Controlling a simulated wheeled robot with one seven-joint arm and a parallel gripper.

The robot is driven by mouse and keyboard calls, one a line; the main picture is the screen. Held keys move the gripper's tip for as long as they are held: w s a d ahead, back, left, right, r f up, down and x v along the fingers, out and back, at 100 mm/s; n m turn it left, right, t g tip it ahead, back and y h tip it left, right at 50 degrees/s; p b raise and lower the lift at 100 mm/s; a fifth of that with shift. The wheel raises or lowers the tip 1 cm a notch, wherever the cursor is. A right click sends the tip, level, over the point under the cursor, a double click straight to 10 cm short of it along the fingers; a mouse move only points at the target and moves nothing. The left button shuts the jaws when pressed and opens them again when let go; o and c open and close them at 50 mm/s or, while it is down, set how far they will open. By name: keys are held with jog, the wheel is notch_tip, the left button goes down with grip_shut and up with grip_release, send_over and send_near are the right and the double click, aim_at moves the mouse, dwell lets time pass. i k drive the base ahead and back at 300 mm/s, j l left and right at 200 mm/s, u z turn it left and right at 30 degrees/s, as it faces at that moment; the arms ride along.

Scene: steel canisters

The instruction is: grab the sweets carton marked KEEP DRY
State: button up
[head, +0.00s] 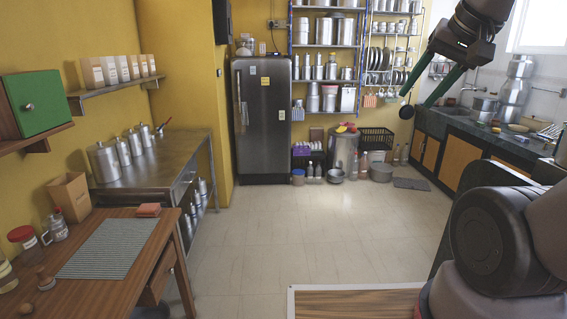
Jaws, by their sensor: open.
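Several tan cartons with pale labels stand in a row on a wall shelf at the upper left; the leftmost (92,74) is the nearest. I cannot read any marking, so I cannot tell which carton says KEEP DRY. My gripper (418,98) is raised at the upper right, with its two green fingers apart and nothing between them. It is far across the room from all the cartons.
The wooden table (135,262) holds a striped mat (108,248), jars and a small reddish block (148,210). Steel canisters (103,162) stand on a metal counter behind it. A green box (35,103) sits on another shelf. The tiled floor (290,235) is clear in the middle.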

aim_at(262, 45)
jog(key=i, duration=2.1)
jog(key=i+u, duration=0.1)
jog(key=i, duration=0.55)
jog(key=i+l+u, duration=0.1)
jog(key=i, duration=0.6)
jog(key=i+l+u, duration=0.1)
jog(key=i, duration=0.55)
jog(key=i+l+u, duration=0.35)
jog(key=i, duration=0.15)
